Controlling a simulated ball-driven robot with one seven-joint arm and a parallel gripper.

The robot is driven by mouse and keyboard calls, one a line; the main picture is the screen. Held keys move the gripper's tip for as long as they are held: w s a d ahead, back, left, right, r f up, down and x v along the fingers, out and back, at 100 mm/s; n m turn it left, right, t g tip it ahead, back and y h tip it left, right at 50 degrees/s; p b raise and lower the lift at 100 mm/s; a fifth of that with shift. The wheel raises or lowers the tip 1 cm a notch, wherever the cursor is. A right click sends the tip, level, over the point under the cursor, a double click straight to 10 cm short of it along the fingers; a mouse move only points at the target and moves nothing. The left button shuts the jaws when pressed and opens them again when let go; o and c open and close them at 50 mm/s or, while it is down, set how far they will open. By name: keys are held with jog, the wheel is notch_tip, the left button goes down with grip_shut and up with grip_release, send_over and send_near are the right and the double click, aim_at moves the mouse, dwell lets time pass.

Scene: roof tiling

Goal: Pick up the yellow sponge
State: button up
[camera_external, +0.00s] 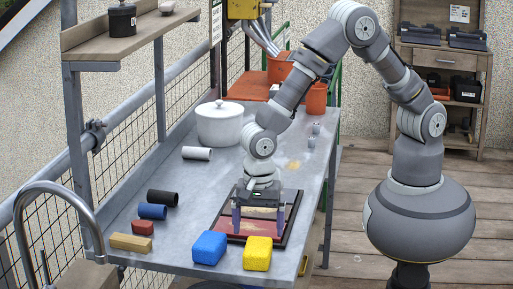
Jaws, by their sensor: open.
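The yellow sponge (257,253) is a bright block with rounded edges, lying at the near right corner of the grey metal table (181,229). A blue sponge-like block (209,247) lies just left of it. My gripper (260,224) is open and points down over a dark-framed board (293,222) with a reddish surface, behind the yellow sponge. Its two fingers stand apart on either side of the board's middle. I see nothing held between them. I cannot tell exactly how high the fingertips are above the board.
Black (162,197) and blue (152,211) cylinders, a small red block (143,228) and a tan block (131,242) lie along the left edge. A curved tap (52,187) rises at near left.

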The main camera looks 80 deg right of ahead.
aim_at(257, 244)
notch_tip(257, 244, down, 8)
jog(key=b, duration=0.3)
jog(key=shift+w+d+r+b, duration=0.15)
jog(key=shift+b, duration=0.2)
jog(key=shift+r, duration=0.15)
jog(key=c, duration=1)
